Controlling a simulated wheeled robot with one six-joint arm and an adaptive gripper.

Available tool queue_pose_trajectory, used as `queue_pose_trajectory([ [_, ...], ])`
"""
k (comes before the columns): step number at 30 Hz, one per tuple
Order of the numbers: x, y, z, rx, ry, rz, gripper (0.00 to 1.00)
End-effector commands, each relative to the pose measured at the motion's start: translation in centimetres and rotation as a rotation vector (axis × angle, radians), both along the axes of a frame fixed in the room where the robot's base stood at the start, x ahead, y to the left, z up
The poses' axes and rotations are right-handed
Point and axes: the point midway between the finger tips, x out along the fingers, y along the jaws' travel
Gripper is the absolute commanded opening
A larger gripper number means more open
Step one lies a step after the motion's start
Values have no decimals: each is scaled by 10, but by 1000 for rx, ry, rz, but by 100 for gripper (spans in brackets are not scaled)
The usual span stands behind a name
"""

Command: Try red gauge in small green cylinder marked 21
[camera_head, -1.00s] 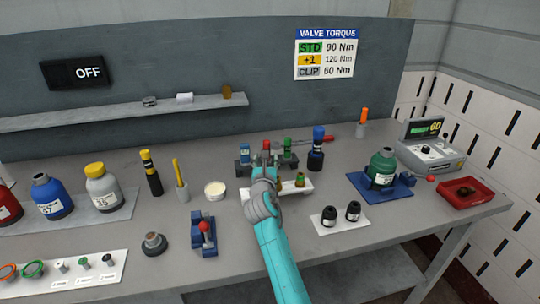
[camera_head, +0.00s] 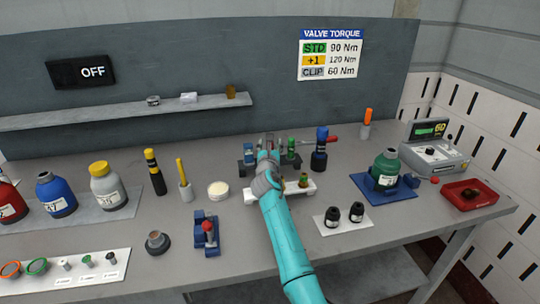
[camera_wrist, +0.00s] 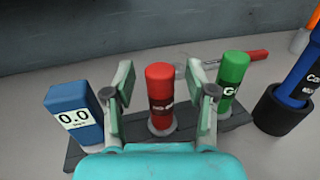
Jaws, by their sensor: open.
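The red gauge (camera_wrist: 160,92) stands upright in a dark rack (camera_wrist: 236,118) in the wrist view. My gripper (camera_wrist: 160,84) is open, with one finger on each side of the gauge and gaps showing. A blue gauge (camera_wrist: 74,112) reading 0.0 stands to its left and a green gauge (camera_wrist: 232,78) to its right. In the head view my gripper (camera_head: 267,160) hides most of the red gauge. A green cylinder (camera_head: 385,165) with a white label sits on a blue holder (camera_head: 402,190) at right; its number is unreadable.
A white block (camera_head: 308,189) with small bottles lies just in front of the rack. Two black cylinders (camera_head: 332,217) stand on a white plate. A blue-and-black tool (camera_head: 319,150) stands right of the rack. A red tray (camera_head: 487,202) is far right.

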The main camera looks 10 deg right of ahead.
Motion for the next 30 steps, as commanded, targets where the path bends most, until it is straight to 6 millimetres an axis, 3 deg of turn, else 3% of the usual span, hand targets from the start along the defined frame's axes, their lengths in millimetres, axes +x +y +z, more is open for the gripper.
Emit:
queue_pose_trajectory([
  [5,0,0,0,0,0,0,56],
  [12,0,0,0,0,0,0,0],
  [23,0,0,5,-1,-2,-1,0],
  [30,0,0,41,1,-7,0,0],
])
